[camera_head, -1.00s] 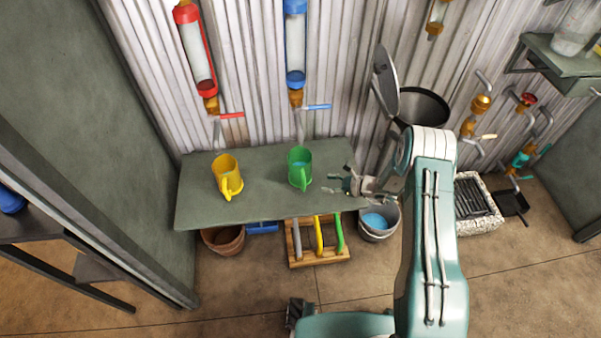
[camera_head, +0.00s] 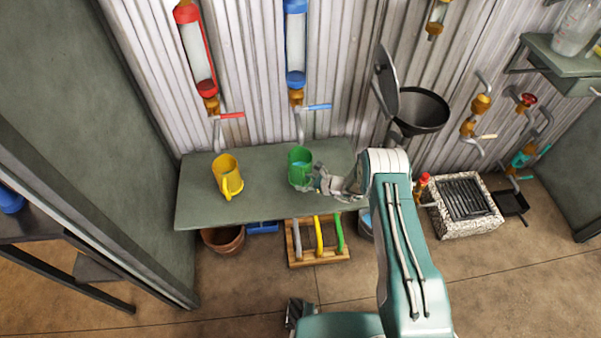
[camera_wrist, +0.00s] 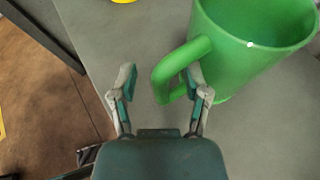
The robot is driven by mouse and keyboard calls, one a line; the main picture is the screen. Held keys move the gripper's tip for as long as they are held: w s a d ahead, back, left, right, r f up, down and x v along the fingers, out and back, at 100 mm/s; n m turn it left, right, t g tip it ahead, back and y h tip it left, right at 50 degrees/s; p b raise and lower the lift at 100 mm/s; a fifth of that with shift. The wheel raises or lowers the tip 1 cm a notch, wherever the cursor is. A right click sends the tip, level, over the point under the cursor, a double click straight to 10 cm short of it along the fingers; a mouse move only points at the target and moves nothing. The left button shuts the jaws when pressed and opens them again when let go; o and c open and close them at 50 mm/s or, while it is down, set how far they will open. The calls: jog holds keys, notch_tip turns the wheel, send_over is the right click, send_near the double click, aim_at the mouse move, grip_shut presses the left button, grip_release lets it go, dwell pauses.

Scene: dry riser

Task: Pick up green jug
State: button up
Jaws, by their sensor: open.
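The green jug (camera_head: 299,163) stands upright on the grey-green shelf table (camera_head: 268,188), below the blue dispenser. My gripper (camera_head: 312,182) is at the jug's right front side in the head view and hides its handle there. In the wrist view the green jug (camera_wrist: 255,45) fills the upper right, with its handle (camera_wrist: 178,70) pointing left. My gripper (camera_wrist: 160,88) is open, with one finger left of the handle and the other by the handle's right side, close to the jug's body. I cannot tell whether that finger touches the jug.
A yellow jug (camera_head: 227,174) stands on the table to the left. Red (camera_head: 196,50) and blue (camera_head: 295,45) dispensers hang above. Below the table are a wooden rack (camera_head: 318,241) and a brown pot (camera_head: 223,239). A bin (camera_head: 422,112) with an open lid stands to the right.

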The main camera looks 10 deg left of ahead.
aim_at(303, 177)
grip_shut()
jog(key=shift+r, duration=0.2)
jog(key=shift+r, duration=0.25)
notch_tip(303, 177, up, 3)
jog(key=shift+w+r, duration=0.1)
jog(key=s+d, duration=0.2)
jog(key=d, duration=0.6)
jog(key=s+d, duration=0.3)
jog(key=d, duration=0.6)
jog(key=shift+s, duration=0.35)
jog(key=shift+s+d, duration=0.1)
